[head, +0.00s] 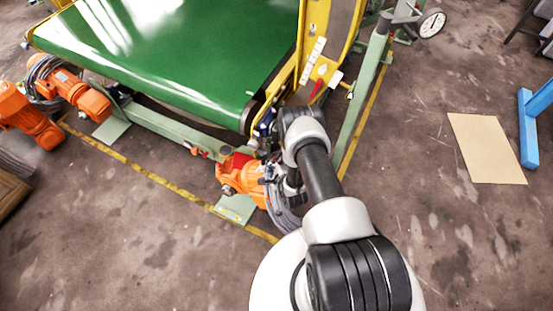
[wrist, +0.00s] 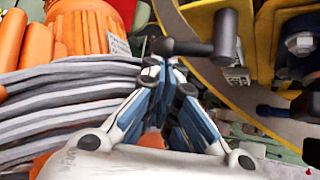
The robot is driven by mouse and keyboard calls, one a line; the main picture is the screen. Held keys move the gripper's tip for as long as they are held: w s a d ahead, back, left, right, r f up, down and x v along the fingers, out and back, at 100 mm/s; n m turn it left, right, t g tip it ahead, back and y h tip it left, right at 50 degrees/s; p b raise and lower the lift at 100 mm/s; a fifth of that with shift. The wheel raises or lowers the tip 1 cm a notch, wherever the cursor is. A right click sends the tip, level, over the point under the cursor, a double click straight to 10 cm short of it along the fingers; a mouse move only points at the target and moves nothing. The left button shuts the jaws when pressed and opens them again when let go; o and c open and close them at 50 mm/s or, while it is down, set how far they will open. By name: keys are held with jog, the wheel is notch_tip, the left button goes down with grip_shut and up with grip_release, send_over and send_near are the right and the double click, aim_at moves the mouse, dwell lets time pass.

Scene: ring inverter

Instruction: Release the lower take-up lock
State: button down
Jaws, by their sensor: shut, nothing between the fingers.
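In the wrist view, a black T-shaped handle (wrist: 212,45), which may be the lower take-up lock, stands in front of a yellow curved plate (wrist: 200,65). My gripper (wrist: 165,68) is shut and empty, its blue-grey fingers pointing up at the handle's left end. The tips look close to that end; I cannot tell whether they touch it. A second dark knob and lever (wrist: 290,110) shows at the right. In the head view my arm hides most of this spot; a red lever (head: 316,90) is on the yellow frame (head: 335,45) above it.
Grey cables (wrist: 65,108) and an orange motor (wrist: 85,25) crowd my gripper's left side in the wrist view. The green conveyor belt (head: 170,45) lies upper left in the head view. A green leg (head: 362,90) stands right of my arm.

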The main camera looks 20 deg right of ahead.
jog(key=shift+s+a+r+g, duration=0.15)
jog(key=shift+a+g, duration=0.1)
jog(key=shift+g, duration=0.05)
jog(key=shift+s+a, duration=0.15)
jog(key=shift+a, duration=0.1)
jog(key=shift+s+a+r+m+g+y, duration=0.2)
jog(key=shift+a+r+m+g+y, duration=0.15)
jog(key=shift+m+g+y, duration=0.35)
jog(key=shift+s+a+r+y, duration=0.3)
jog(key=shift+s+a+r, duration=0.2)
jog(key=shift+r, duration=0.2)
jog(key=shift+a+r+p, duration=0.15)
jog(key=shift+p, duration=0.15)
